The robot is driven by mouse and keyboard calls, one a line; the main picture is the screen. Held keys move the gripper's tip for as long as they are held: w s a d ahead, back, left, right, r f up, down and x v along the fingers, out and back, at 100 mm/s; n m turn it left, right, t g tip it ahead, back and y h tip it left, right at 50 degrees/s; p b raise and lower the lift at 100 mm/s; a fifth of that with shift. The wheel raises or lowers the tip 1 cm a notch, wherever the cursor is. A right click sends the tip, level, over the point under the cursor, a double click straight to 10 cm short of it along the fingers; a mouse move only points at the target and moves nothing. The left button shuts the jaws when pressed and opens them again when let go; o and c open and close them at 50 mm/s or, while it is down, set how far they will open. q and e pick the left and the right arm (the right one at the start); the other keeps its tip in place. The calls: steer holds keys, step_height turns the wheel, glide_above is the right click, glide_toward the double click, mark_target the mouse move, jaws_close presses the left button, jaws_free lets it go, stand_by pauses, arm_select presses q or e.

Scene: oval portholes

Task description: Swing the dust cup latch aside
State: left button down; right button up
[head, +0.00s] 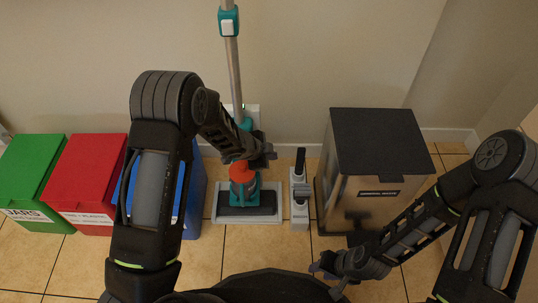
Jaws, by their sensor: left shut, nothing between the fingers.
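A teal stick vacuum (232,65) with a silver tube stands upright against the back wall. Its orange part (242,172) shows just below my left gripper, above the teal and dark floor head. I cannot make out the dust cup latch; my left gripper and wrist cover part of the vacuum's body. My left gripper (269,154) is shut and empty, at or in front of the vacuum body; I cannot tell whether it touches. My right gripper (327,279) is low at the front, away from the vacuum, with its fingers apart and nothing seen between them.
Green (32,165) and red (85,178) bins stand at the left, with a blue bin (194,195) partly behind my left arm. A grey and black accessory (300,200) stands right of the vacuum. A steel bin with a black lid (376,140) is further right.

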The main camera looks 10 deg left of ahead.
arm_select(q)
steer(key=shift+s+a+b, duration=0.35)
steer(key=shift+s, duration=0.35)
arm_select(e)
steer(key=shift+f, duration=0.4)
